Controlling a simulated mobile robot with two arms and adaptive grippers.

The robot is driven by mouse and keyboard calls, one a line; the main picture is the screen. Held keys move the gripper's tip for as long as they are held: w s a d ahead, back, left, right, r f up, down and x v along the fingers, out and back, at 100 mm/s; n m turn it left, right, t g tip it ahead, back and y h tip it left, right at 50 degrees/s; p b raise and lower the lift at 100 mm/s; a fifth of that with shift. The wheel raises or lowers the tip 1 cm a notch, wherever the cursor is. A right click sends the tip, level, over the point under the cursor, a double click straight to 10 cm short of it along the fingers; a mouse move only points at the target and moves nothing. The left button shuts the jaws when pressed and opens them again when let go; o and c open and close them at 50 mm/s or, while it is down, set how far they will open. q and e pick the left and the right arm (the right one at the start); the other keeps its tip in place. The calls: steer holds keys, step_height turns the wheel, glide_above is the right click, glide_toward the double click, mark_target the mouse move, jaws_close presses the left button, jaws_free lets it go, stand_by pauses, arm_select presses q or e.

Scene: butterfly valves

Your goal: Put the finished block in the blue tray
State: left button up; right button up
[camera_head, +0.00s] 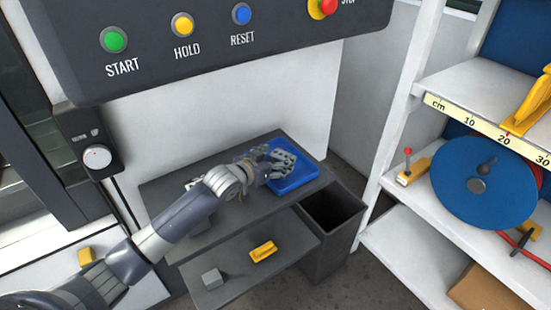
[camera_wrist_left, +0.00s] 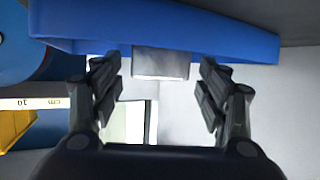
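The blue tray (camera_head: 302,177) sits at the right end of a dark grey upper shelf. My left gripper (camera_head: 280,158) is over the tray, and its fingers cover part of the inside. In the left wrist view the gripper (camera_wrist_left: 160,80) is open, with a clear gap between its fingers. A grey block (camera_wrist_left: 160,63) shows between and beyond the fingertips, apart from both, against the tray's blue wall (camera_wrist_left: 230,35). I cannot tell whether it rests on the tray floor. My right gripper is not in view.
A lower shelf holds another grey block (camera_head: 212,279) and a yellow part (camera_head: 263,250). A dark open bin (camera_head: 335,212) stands right of the shelves. A white rack (camera_head: 395,150) with a blue disc (camera_head: 485,190) is at the right. A button panel (camera_head: 215,45) hangs above.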

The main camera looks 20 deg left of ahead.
arm_select(q)
steer(key=shift+r, duration=0.15)
steer(key=shift+s+a, duration=0.1)
steer(key=shift+s, duration=0.2)
steer(key=v, duration=1.1)
steer(key=shift+r+b, duration=0.25)
steer(key=shift+b, duration=0.2)
steer(key=shift+s, duration=0.1)
